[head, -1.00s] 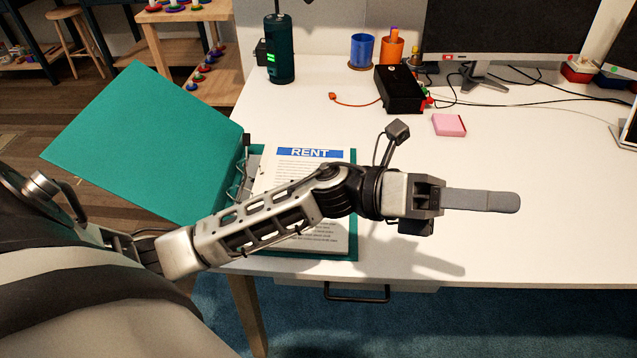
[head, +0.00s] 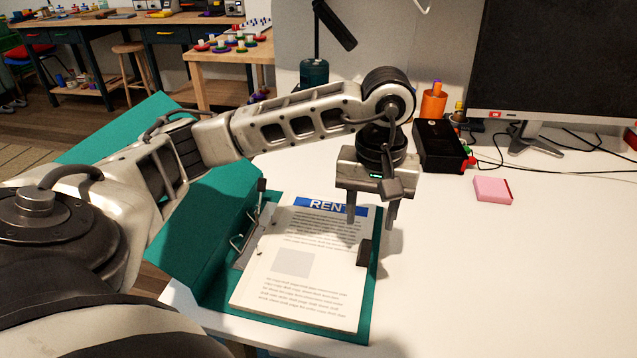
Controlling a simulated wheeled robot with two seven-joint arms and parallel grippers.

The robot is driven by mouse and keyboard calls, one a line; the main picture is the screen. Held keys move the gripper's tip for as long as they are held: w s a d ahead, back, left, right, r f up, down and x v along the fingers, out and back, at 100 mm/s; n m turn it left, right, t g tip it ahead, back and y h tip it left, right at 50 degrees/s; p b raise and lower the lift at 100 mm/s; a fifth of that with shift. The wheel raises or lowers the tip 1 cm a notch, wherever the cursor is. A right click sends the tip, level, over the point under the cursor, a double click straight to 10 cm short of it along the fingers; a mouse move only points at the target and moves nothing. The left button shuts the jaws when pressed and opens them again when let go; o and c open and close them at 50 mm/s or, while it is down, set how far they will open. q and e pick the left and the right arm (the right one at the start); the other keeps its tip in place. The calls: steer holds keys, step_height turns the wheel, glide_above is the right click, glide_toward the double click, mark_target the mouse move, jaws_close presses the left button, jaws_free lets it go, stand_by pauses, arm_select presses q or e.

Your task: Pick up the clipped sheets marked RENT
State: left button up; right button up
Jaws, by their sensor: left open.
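The clipped sheets marked RENT (head: 300,265) lie flat on the right half of an open green ring binder (head: 369,300) on the white desk. A blue band with RENT runs across their top. A small dark clip (head: 364,252) sits at their right edge. Metal rings (head: 240,240) stand along their left side. My left gripper (head: 371,218) points down, open and empty, over the upper right edge of the sheets and binder. It covers the last letter of RENT. I cannot tell its exact height above the paper. My right gripper is not in view.
A black box (head: 440,146), an orange cup (head: 433,104) and a monitor (head: 548,60) stand behind to the right. A pink note block (head: 492,189) lies right of the gripper. Cables cross the back. The desk's front right is clear.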

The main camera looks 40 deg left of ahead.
mark_target(365, 252)
arm_select(q)
step_height(365, 252, down, 9)
steer(key=shift+f, duration=0.1)
jaws_close()
stand_by(0.4)
